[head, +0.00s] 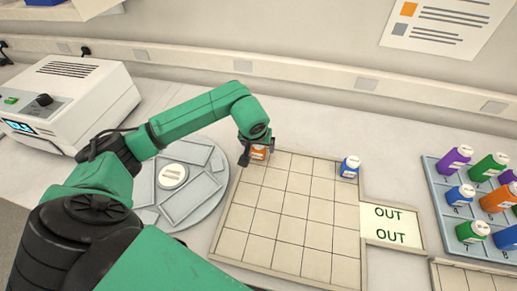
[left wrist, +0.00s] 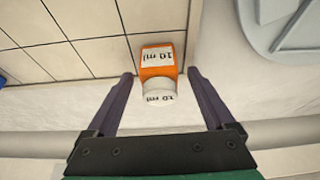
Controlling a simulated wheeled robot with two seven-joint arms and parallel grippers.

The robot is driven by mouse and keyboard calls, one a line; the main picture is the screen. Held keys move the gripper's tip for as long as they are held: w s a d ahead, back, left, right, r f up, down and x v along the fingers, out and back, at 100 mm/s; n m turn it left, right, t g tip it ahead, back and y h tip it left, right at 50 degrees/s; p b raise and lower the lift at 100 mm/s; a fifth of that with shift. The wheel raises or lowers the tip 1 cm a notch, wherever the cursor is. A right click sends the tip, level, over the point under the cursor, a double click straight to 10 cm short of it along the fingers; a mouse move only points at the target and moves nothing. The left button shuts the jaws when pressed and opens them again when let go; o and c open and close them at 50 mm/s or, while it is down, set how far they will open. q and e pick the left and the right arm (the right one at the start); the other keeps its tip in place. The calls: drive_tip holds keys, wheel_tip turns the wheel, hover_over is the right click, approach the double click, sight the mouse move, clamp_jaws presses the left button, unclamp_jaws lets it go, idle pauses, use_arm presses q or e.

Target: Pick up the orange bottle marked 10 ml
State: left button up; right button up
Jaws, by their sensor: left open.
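The orange bottle marked 10 ml (head: 258,153) stands at the back left corner of the beige gridded board (head: 232,218), partly hidden by my left gripper in the head view. In the left wrist view the orange bottle (left wrist: 158,66) shows its white cap and "10 ml" labels. My left gripper (head: 257,155) is open, its fingers pointing down at the bottle. In the left wrist view the open fingers (left wrist: 164,78) lie on either side of the bottle's cap, with gaps visible on both sides. My right gripper is not in view.
A blue bottle (head: 349,167) stands at the board's back right corner. An "OUT" panel (head: 391,226) adjoins the board. A rack (head: 432,181) of several coloured bottles is at right. A round grey tray (head: 207,207) and a white machine (head: 85,95) are at left.

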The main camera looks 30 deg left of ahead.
use_arm(q)
clamp_jaws()
